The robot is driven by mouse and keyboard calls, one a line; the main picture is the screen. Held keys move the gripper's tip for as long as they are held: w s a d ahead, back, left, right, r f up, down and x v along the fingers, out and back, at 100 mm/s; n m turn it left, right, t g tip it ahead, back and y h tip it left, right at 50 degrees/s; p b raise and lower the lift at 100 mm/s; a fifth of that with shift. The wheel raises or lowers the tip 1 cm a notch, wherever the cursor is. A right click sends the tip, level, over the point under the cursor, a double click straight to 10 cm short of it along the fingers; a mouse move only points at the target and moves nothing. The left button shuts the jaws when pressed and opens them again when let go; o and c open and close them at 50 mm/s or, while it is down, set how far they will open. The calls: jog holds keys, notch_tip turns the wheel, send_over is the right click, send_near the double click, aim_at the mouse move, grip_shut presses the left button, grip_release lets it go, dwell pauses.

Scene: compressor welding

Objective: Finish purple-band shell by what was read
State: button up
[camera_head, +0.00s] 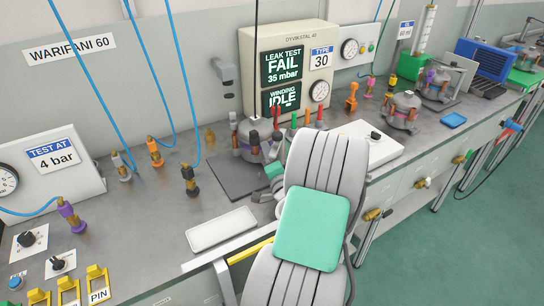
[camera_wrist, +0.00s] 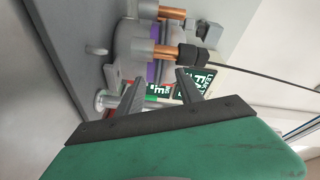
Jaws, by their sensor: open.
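The purple-band shell (camera_head: 246,152) is a grey dome with copper stubs, standing on a dark mat at the tester. In the wrist view its purple band (camera_wrist: 152,72) and two copper stubs show close ahead of my gripper. My gripper (camera_wrist: 158,80) is open, its dark fingers apart with nothing clearly between them. In the head view my arm hides most of the gripper, beside the shell's right front. The tester panel (camera_head: 283,68) reads "LEAK TEST FAIL 35 mbar" and "WINDING IDLE". The type plate (camera_head: 321,57) reads 30.
Two similar shells (camera_head: 402,111) (camera_head: 436,84) stand to the right. An empty white tray (camera_head: 221,229) lies in front of the mat. Hose couplers in several colours stand around the bench, including a black one (camera_head: 189,180). A "TEST AT 4 bar" gauge box (camera_head: 50,163) is at left.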

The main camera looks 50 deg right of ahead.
jog(key=p+x, duration=0.1)
jog(key=x, duration=0.1)
jog(key=p+x, duration=0.1)
jog(key=x, duration=0.2)
jog(key=p+x, duration=0.1)
jog(key=x, duration=0.1)
jog(key=shift+w+a, duration=0.1)
jog(key=shift+w, duration=0.3)
grip_shut()
jog(key=c, duration=0.9)
grip_release()
jog(key=shift+c, duration=0.2)
jog(key=o, duration=0.9)
jog(key=shift+o, duration=0.2)
